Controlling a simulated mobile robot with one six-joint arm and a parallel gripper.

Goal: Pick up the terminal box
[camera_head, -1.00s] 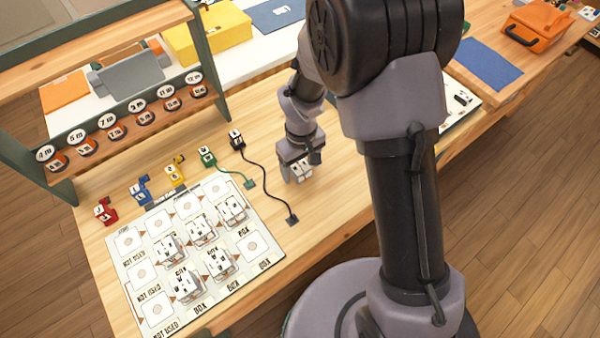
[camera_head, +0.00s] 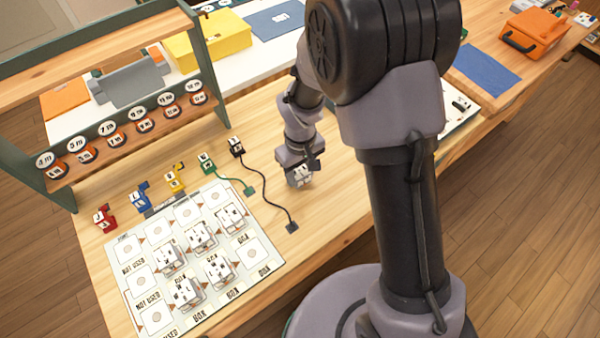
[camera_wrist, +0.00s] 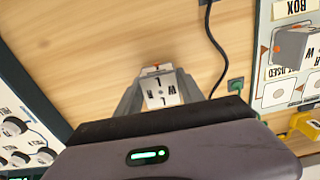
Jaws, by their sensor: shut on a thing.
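My gripper (camera_head: 301,166) is shut on a small white terminal box (camera_head: 301,178) with black markings. The wrist view shows the box (camera_wrist: 161,90) between my two fingers (camera_wrist: 160,98), with its marked face towards the camera and a small orange part at its far end. I cannot tell whether the box touches the wooden table or is a little above it. Several similar boxes (camera_head: 199,237) stand on the labelled white board (camera_head: 260,279) to the left of my gripper.
A black cable (camera_head: 265,184) with a plug lies just left of my gripper. Green, yellow (camera_head: 174,179), blue and red (camera_head: 103,218) connectors line the board's back edge. A rack with round tags (camera_head: 108,128) stands behind. Bare table (camera_head: 335,193) surrounds the gripper.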

